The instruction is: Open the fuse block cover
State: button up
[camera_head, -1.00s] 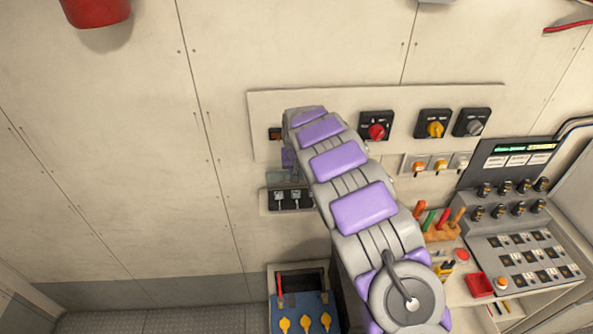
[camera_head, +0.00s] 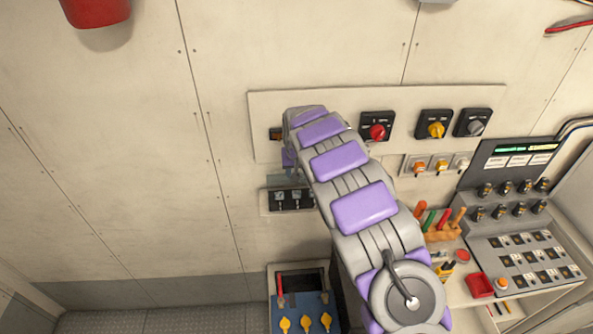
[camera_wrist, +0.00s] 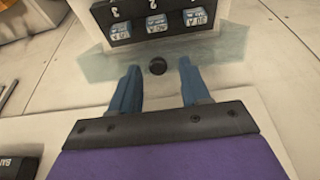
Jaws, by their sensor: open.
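The fuse block (camera_head: 290,199) is a dark unit on the wall with several pale blue fuses. In the wrist view the fuses (camera_wrist: 157,24) look uncovered. Its clear, greenish cover (camera_head: 282,181) is swung up above the block. In the wrist view the cover (camera_wrist: 215,63) spreads out beside the fuses, with a round black knob (camera_wrist: 158,66) on it. My gripper (camera_wrist: 160,68) is open, its two blue fingers on either side of the knob with gaps between. In the head view my arm hides most of the gripper.
Right of my arm are a red rotary switch (camera_head: 376,131), a yellow one (camera_head: 435,129) and a grey one (camera_head: 474,127). A blue pouch (camera_head: 303,313) with yellow fittings is below. A console (camera_head: 525,250) stands at right.

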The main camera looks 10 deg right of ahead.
jog(key=b+v, duration=0.2)
jog(key=v, duration=1.5)
jog(key=shift+r, duration=0.1)
